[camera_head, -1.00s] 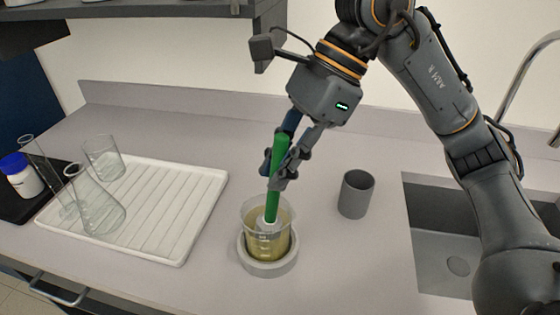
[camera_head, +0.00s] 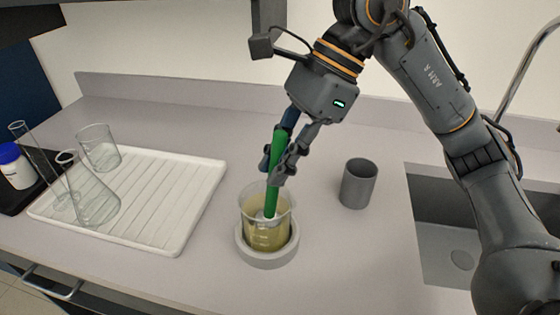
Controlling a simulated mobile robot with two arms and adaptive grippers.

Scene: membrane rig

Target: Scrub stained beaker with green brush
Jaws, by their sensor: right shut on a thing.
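The stained beaker (camera_head: 268,232) is glass with a yellowish-brown tint and stands upright in a round grey holder ring (camera_head: 267,256) on the counter. The green brush (camera_head: 275,175) stands nearly upright with its lower end inside the beaker. The brush head is hard to make out through the tinted glass. My right gripper (camera_head: 277,172) is shut on the green handle above the beaker's rim. My left gripper is out of view.
A white ribbed drying tray (camera_head: 170,190) at left holds a flask (camera_head: 95,203) and a clear beaker (camera_head: 99,148). A white bottle with a blue cap (camera_head: 15,166) stands far left. A grey cup (camera_head: 358,184) stands right of the beaker, before the sink (camera_head: 445,240).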

